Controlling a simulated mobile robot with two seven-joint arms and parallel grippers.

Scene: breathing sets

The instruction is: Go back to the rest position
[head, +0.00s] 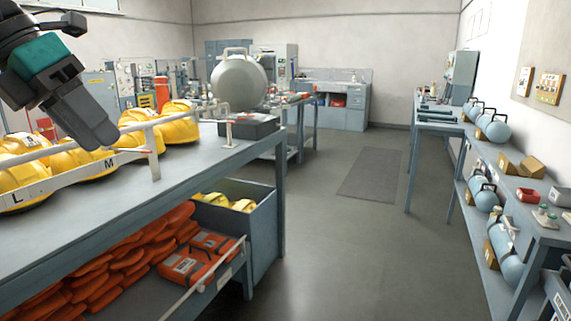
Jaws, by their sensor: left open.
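My left gripper (100,138) comes in from the upper left of the head view. It hangs over the workbench (150,193), close to the white rail (85,174) and the row of yellow helmets (178,122). It is open and I see nothing held in it. Its fingers overlap in this view and hide part of the helmets behind. My right gripper is not in view.
A grey tank (238,80) stands at the bench's far end. Orange packs (201,260) lie on the lower shelf beside a grey bin (262,215). The middle floor (350,245) is clear, with a dark mat (370,174).

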